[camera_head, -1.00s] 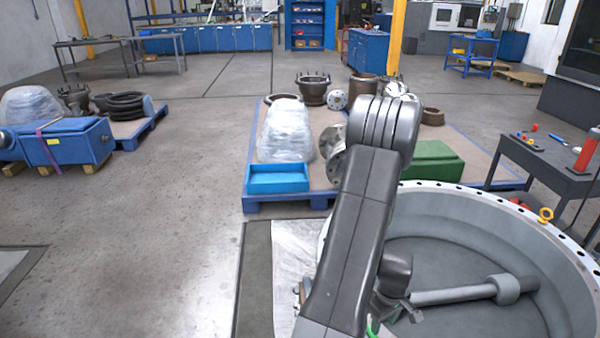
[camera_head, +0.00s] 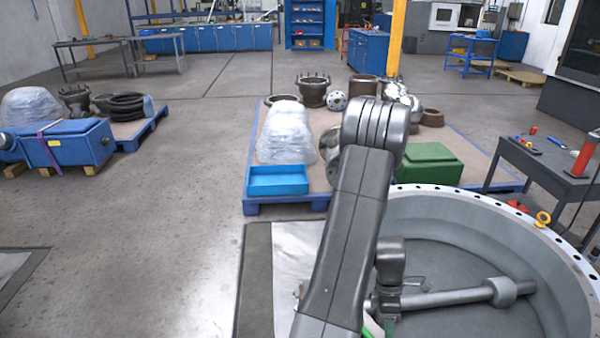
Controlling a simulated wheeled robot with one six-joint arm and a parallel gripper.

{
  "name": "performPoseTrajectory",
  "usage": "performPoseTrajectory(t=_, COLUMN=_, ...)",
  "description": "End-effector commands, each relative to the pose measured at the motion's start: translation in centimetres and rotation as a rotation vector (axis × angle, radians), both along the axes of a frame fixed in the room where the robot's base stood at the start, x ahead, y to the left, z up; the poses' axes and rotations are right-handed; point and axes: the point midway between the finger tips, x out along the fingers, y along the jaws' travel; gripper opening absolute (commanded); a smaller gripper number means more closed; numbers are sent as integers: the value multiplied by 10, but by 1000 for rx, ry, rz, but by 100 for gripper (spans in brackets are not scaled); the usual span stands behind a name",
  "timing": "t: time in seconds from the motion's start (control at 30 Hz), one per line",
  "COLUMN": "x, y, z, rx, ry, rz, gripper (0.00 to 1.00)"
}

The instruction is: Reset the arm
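My arm rises from the bottom centre, bends at a grey elbow, and comes down behind its own link. My gripper (camera_head: 392,308) shows only in part, low beside the arm link. It is in front of the left inner side of the large grey valve ring (camera_head: 448,200). Its fingers are small and partly hidden, so I cannot tell whether they are open or shut. A grey shaft (camera_head: 455,297) with a collar (camera_head: 504,292) lies across the ring's inside. Its left end meets the gripper in the picture; I cannot tell whether they touch.
A blue pallet (camera_head: 285,205) behind the ring bears a blue tray (camera_head: 278,180), a wrapped load (camera_head: 287,135), a green box (camera_head: 425,165) and metal parts. A dark tool table (camera_head: 550,165) stands at the right. A yellow eyebolt (camera_head: 543,219) sits on the ring's rim.

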Motion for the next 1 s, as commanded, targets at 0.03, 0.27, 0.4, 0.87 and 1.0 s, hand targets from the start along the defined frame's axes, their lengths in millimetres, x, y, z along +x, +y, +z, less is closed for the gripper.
performPoseTrajectory(t=0.03, x=2, y=-2, z=3, rx=-1, ry=29, rz=63, gripper=43)
performPoseTrajectory(t=0.27, x=11, y=-8, z=13, rx=-33, ry=146, rz=308, gripper=43)
performPoseTrajectory(t=0.4, x=18, y=-10, z=19, rx=-64, ry=208, rz=437, gripper=43)
performPoseTrajectory(t=0.87, x=49, y=-12, z=37, rx=-202, ry=382, rz=803, gripper=43)
performPoseTrajectory(t=1.0, x=61, y=-10, z=42, rx=-253, ry=423, rz=902, gripper=43)
